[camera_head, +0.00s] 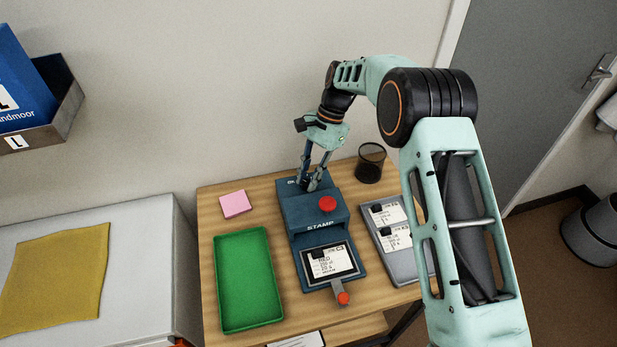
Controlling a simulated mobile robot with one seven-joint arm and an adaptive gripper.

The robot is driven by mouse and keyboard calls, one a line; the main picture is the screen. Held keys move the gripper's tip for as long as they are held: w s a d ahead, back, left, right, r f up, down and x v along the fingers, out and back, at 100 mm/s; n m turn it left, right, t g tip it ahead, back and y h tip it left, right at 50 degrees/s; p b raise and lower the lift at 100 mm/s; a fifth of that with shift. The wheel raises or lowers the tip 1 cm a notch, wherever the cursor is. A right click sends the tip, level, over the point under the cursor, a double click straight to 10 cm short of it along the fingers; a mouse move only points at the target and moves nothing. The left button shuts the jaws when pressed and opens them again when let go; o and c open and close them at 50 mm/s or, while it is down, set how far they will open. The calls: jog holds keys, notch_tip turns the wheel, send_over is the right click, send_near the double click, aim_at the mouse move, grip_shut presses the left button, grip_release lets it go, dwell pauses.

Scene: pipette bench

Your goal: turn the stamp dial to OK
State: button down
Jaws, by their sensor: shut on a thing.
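The blue stamp machine (302,222) stands in the middle of the wooden bench, with a red button (327,204) on top and the word STAMP on its front. A label card (331,262) lies in its front tray, and a red-tipped lever (342,297) sticks out at the front. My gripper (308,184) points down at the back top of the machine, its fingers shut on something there. This is where the dial appears to be; the fingers hide it, and its setting cannot be read.
A green tray (222,290) and pink notes (235,204) are left of the machine. A grey tray (414,262) with cards is to the right, close to my arm. A black mesh cup (370,163) stands behind. The wall is close behind the bench.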

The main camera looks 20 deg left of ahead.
dwell(0.3)
jog(key=c, duration=2)
grip_release()
